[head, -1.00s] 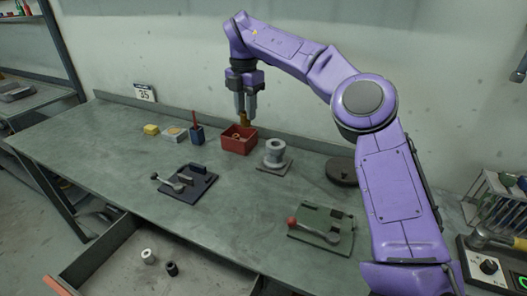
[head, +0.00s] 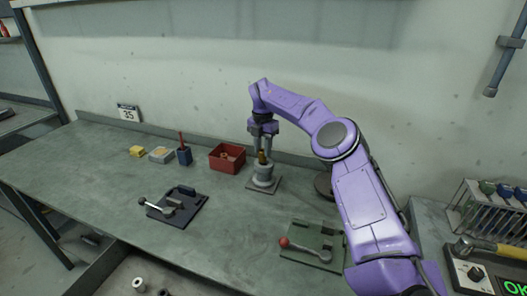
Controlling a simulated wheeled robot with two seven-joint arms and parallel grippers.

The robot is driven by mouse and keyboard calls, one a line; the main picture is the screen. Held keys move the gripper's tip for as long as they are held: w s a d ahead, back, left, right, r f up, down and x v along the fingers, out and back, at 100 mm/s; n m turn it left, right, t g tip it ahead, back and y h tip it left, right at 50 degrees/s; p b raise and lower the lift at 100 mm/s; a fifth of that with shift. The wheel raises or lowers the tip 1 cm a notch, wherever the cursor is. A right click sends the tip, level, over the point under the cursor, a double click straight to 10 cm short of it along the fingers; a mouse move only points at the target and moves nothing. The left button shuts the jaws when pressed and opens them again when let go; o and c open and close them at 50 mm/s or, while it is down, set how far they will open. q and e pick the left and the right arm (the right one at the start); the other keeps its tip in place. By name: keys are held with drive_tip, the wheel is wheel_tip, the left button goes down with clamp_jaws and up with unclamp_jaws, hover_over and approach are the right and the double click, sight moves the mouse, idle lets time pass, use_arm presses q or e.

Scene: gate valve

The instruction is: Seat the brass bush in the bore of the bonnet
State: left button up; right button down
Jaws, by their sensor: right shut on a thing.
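My right gripper (head: 263,148) is shut on the brass bush (head: 262,157) and points straight down over the bonnet. The grey bonnet (head: 263,177) is a round flanged body on a flat square plate, right of the red bin. The bush is upright at the top of the bonnet. I cannot tell whether its lower end is in the bore or just above it, as the bore's mouth is hidden. My left gripper is not in view.
The red bin (head: 227,167) holds brass-coloured parts. A dark fixture (head: 176,206) and a green fixture (head: 313,246), each with a lever, lie nearer. A dark round disc (head: 323,186) sits behind my right arm. An open drawer is below the front edge.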

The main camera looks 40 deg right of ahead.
sight(263, 150)
drive_tip(key=f, duration=0.2)
drive_tip(key=shift+s+d+f, duration=0.1)
drive_tip(key=shift+d+f, duration=0.1)
drive_tip(key=shift+f, duration=0.55)
drive_tip(key=c, duration=0.8)
unclamp_jaws()
drive_tip(key=shift+r, duration=0.1)
wheel_tip(263, 150, up, 6)
drive_tip(key=shift+f, duration=0.15)
wheel_tip(263, 150, up, 6)
drive_tip(key=shift+r+p, duration=0.15)
drive_tip(key=shift+p, duration=0.5)
drive_tip(key=shift+a, duration=0.1)
